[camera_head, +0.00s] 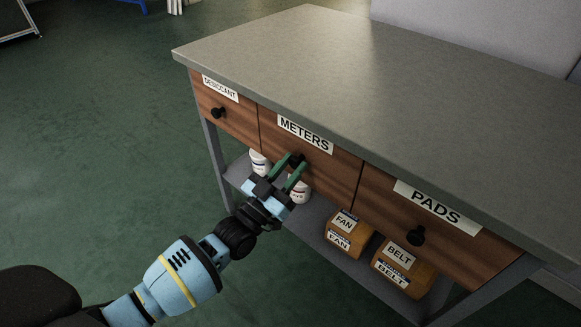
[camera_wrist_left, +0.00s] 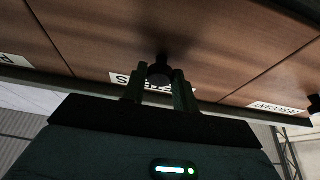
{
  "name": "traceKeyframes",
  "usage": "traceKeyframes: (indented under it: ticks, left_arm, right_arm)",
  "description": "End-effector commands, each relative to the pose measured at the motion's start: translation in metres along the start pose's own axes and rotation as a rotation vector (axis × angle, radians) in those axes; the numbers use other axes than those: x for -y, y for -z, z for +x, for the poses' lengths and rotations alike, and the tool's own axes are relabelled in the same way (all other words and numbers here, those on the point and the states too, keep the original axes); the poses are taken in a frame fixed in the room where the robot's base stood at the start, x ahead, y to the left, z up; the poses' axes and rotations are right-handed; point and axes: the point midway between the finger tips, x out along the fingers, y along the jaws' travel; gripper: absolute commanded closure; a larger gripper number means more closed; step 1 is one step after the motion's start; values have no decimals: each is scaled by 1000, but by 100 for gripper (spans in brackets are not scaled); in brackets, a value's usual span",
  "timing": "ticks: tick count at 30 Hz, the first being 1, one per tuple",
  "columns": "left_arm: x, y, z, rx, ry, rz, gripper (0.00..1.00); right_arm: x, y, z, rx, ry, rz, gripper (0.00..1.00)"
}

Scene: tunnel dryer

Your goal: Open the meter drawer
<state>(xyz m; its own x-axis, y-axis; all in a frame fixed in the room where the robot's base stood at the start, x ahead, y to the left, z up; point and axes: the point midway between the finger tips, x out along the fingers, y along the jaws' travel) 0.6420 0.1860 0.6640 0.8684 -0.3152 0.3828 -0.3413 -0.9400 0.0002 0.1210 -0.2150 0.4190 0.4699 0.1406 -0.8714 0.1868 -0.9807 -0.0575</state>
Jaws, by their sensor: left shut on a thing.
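The meter drawer (camera_head: 335,171) is the middle one of three wood-fronted drawers under a grey worktop, with a white METERS label (camera_head: 305,134). Its front looks level with the drawers on both sides. My left gripper (camera_head: 297,166) reaches up to it from the front left. Its two green fingers are shut on the drawer's black knob (camera_wrist_left: 160,70), one on each side, in the left wrist view. The knob (camera_head: 297,159) is partly hidden by the fingers in the head view. My right gripper is not in view.
The DESICCANT drawer (camera_head: 237,118) is at left and the PADS drawer (camera_head: 455,240) at right, each with a black knob. A lower shelf (camera_head: 310,222) holds white bottles and orange FAN (camera_head: 349,232) and BELT (camera_head: 403,266) containers. Green floor in front is clear.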

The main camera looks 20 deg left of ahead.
Motion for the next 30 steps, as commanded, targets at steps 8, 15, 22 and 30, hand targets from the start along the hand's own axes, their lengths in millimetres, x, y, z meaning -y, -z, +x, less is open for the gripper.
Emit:
traceKeyframes:
  ticks: [8, 15, 22, 30]
  left_arm:
    - [0, 5, -11, 2, 0, 1, 100]
    - [0, 20, -43, 4, -1, 0, 100]
    - [0, 36, -83, 4, -1, 0, 100]
    - [0, 56, -130, 4, -1, 0, 100]
  right_arm:
    - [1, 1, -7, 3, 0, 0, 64]
    - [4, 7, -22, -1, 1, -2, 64]
    - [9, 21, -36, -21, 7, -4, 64]
    - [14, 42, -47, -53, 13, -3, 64]
